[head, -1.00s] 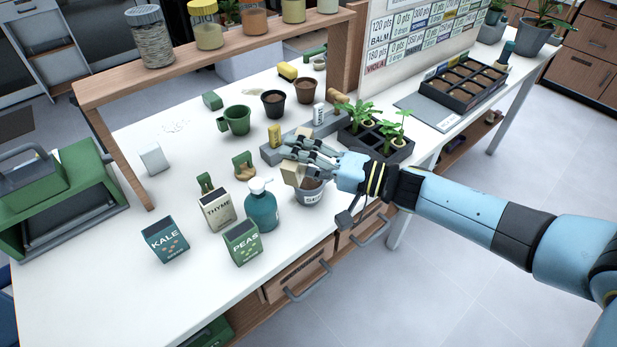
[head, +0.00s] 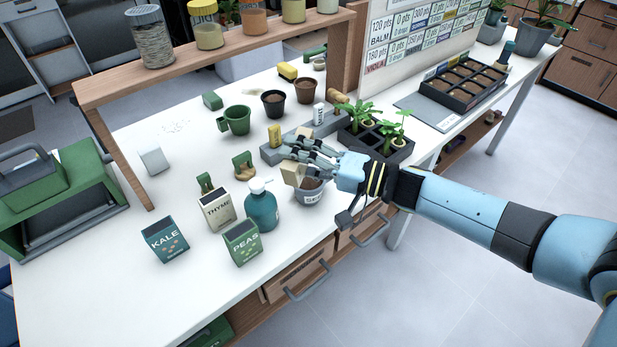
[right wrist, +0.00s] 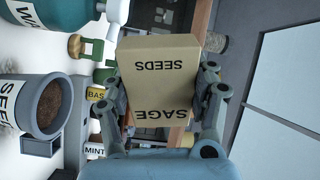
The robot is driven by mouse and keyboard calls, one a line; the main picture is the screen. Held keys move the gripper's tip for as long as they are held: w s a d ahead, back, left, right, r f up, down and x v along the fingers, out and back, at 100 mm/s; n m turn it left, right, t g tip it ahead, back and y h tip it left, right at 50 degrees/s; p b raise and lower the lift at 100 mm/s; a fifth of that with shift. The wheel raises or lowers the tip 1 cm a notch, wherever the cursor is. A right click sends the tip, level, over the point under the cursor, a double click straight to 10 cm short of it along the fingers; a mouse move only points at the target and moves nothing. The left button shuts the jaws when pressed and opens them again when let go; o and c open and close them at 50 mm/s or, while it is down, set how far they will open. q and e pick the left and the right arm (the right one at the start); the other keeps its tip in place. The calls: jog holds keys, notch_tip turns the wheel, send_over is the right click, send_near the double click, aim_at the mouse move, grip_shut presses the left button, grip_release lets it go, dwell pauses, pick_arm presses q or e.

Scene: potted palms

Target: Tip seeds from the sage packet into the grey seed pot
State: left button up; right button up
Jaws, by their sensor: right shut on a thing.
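My right gripper (head: 305,158) is shut on the sage packet (head: 292,173), a beige box. In the right wrist view the sage packet (right wrist: 160,85) sits between the fingers, with "SAGE" and "SEEDS" readable. The grey seed pot (head: 309,193) stands on the table just below the gripper, partly hidden by it. In the right wrist view the seed pot (right wrist: 20,112) is at the left, with dark soil inside and the packet apart from it. No seeds are seen falling. My left gripper is not in view.
A teal bottle (head: 261,208), thyme packet (head: 217,209), peas packet (head: 243,242) and kale packet (head: 165,240) stand left of the pot. A black seedling tray (head: 378,147) is behind the gripper. The table's front-left area is clear.

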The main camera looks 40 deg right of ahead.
notch_tip(320, 180, down, 5)
jog(key=n+b, duration=0.6)
jog(key=n, duration=0.2)
jog(key=shift+n, duration=0.5)
jog(key=r+p, duration=0.4)
jog(key=p, duration=0.1)
jog(key=shift+w+d+r, duration=0.2)
jog(key=shift+d+r, duration=0.1)
jog(key=shift+r, duration=0.05)
jog(key=shift+f, duration=0.1)
